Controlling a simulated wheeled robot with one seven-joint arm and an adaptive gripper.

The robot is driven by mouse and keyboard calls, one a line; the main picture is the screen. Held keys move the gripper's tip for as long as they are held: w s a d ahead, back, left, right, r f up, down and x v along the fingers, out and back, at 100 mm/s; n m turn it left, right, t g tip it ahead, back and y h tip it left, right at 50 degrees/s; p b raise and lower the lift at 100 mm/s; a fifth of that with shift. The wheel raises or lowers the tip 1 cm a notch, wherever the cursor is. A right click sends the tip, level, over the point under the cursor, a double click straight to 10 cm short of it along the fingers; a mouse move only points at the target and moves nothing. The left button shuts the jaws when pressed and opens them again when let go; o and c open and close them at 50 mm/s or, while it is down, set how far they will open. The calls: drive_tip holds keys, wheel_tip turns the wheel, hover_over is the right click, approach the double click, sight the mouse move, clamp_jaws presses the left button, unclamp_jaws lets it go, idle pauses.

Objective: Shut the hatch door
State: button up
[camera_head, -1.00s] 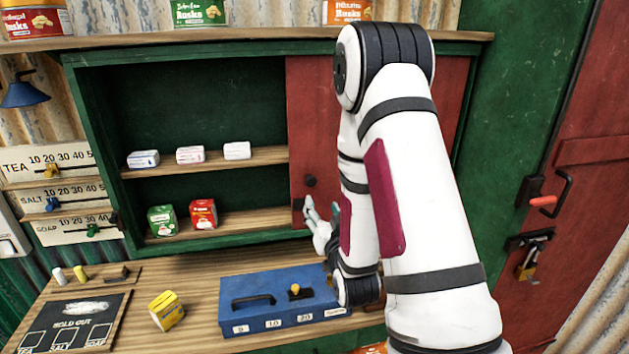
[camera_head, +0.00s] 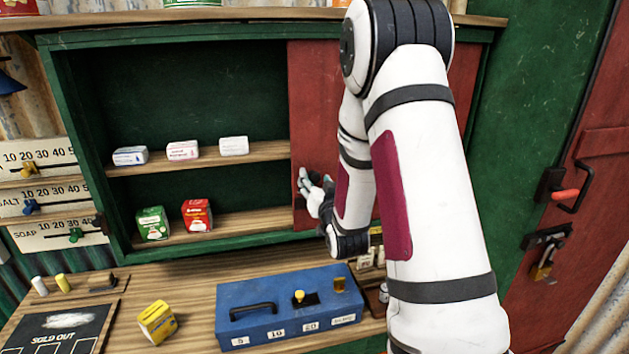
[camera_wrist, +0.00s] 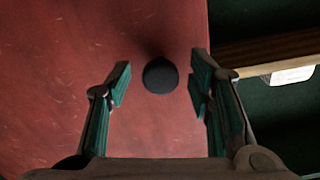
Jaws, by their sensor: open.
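The hatch door is a red panel (camera_head: 312,95) covering the right part of the green cupboard's opening; the left part stands open. Its dark round knob (camera_wrist: 160,75) shows in the wrist view; in the head view my gripper hides it. My gripper (camera_head: 316,188) is at the door's lower left part, open and empty. In the wrist view my gripper's fingertips (camera_wrist: 161,82) stand on either side of the knob, with gaps on both sides. I cannot tell how deep the knob sits between them. My arm hides much of the door.
Small boxes stand on the upper shelf (camera_head: 270,155), and a green and a red box on the lower one. A blue cash box (camera_head: 245,325) and a yellow box (camera_head: 157,322) sit on the counter (camera_head: 195,290). A red door (camera_head: 585,220) with a padlock is at right.

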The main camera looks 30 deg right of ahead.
drive_tip(key=shift+w+d, duration=0.15)
drive_tip(key=shift+w, duration=0.35)
